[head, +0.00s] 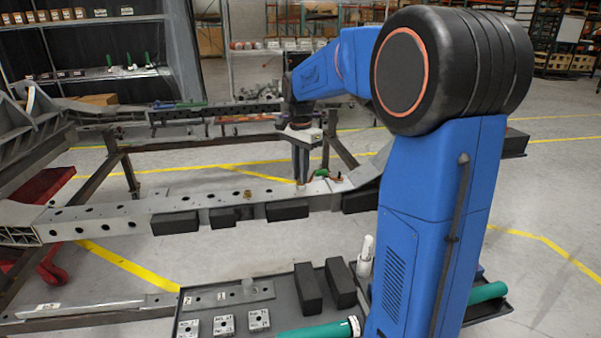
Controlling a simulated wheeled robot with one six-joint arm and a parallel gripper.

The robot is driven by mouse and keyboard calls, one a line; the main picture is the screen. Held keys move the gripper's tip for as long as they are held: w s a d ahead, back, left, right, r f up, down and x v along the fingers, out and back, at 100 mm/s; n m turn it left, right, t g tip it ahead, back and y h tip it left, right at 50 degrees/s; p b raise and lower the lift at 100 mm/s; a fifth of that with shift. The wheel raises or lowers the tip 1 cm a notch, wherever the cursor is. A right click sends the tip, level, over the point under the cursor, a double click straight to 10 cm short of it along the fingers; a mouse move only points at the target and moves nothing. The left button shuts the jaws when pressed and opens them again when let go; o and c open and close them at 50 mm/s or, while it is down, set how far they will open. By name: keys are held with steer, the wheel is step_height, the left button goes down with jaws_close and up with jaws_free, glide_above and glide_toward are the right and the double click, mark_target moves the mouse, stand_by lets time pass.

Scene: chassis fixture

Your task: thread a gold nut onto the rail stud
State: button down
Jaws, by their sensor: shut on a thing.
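My gripper (301,180) points straight down over the near chassis rail (130,217), with its dark fingers close together. A small pale gold piece, which I take for the gold nut (301,187), shows between the fingertips at the rail's upper face. The rail stud is not distinguishable there; the fingers and nut may hide it. I cannot tell whether the nut touches a stud. Another small gold-brown piece (248,196) sits on the rail, left of my gripper.
Green and red small parts (322,173) sit on the rail just right of my gripper. Black blocks (287,210) line its near side. A dark tray (262,318) in front holds black blocks, labelled grey blocks and a green cylinder. A white bottle (365,257) stands beside my arm.

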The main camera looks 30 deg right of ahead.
steer(key=shift+w+d+r+m, duration=0.1)
steer(key=shift+w+m, duration=0.05)
steer(key=shift+m, duration=0.8)
steer(key=shift+w+r+m, duration=0.1)
steer(key=shift+m, duration=0.85)
steer(key=c, duration=1.8)
jaws_free()
steer(key=shift+o, duration=0.8)
steer(key=shift+f, duration=0.15)
step_height(320, 180, up, 9)
steer(key=shift+s, duration=0.15)
